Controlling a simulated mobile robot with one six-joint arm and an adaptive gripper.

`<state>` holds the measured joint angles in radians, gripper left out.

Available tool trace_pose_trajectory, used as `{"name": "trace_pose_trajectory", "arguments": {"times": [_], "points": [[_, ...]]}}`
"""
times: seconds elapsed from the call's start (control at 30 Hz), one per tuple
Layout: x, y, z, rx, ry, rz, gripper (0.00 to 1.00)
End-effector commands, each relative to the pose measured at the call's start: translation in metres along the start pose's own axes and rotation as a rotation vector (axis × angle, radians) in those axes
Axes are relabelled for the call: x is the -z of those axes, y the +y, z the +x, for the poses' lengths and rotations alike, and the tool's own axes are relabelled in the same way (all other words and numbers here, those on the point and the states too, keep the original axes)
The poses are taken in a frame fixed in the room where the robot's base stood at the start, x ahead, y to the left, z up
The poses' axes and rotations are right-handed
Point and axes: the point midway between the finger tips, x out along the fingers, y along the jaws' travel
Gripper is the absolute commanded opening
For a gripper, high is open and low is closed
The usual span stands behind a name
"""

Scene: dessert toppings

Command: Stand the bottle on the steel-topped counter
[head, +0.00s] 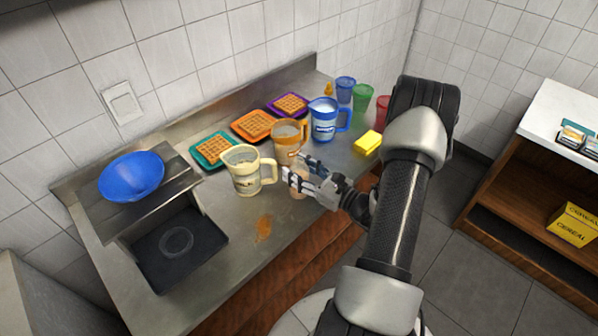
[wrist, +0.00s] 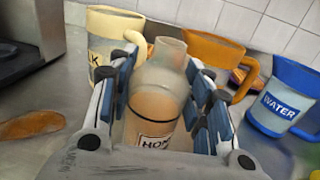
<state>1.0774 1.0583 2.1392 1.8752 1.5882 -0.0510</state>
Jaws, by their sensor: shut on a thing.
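The bottle, translucent with tan contents and a label starting "HON", shows large in the wrist view (wrist: 155,103). In the head view only part of it (head: 298,190) shows behind the fingers. My gripper (head: 296,168) is shut on it, with one finger on each side of the bottle. The bottle looks roughly upright. The steel-topped counter (head: 222,274) runs along the tiled wall, and the bottle is over its front edge area. I cannot tell whether the bottle's base touches the steel.
Close by are a cream pitcher (head: 246,172), an orange pitcher (head: 288,138) and a blue water pitcher (head: 323,120). A yellow sponge (head: 367,142) lies to the right. A brown spill (head: 264,228) marks the counter's front.

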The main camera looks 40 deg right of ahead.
Motion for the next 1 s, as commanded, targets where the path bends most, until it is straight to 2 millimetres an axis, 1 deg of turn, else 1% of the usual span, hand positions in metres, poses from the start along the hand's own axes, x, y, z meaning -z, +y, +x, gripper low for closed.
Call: {"name": "trace_pose_trajectory", "arguments": {"times": [0.13,0.27,0.3,0.5,0.6,0.87,0.97,1.0], "points": [[-0.0023,-0.0003,0.0001,0.000,-0.002,-0.002,0.05],[0.0020,-0.0002,0.0001,0.000,-0.002,-0.001,0.05],[0.0020,0.0000,0.0000,0.000,0.000,0.000,0.47],[0.0014,0.0000,0.0000,0.000,0.000,0.000,0.61],[0.0014,0.0000,0.0000,0.000,0.000,0.000,0.66],[0.0011,0.0000,0.0000,0.000,0.000,0.000,0.66],[-0.0031,0.0000,0.0000,0.000,0.000,-0.001,0.66],[-0.0028,-0.0008,-0.0037,0.003,0.000,0.000,0.66]]}}
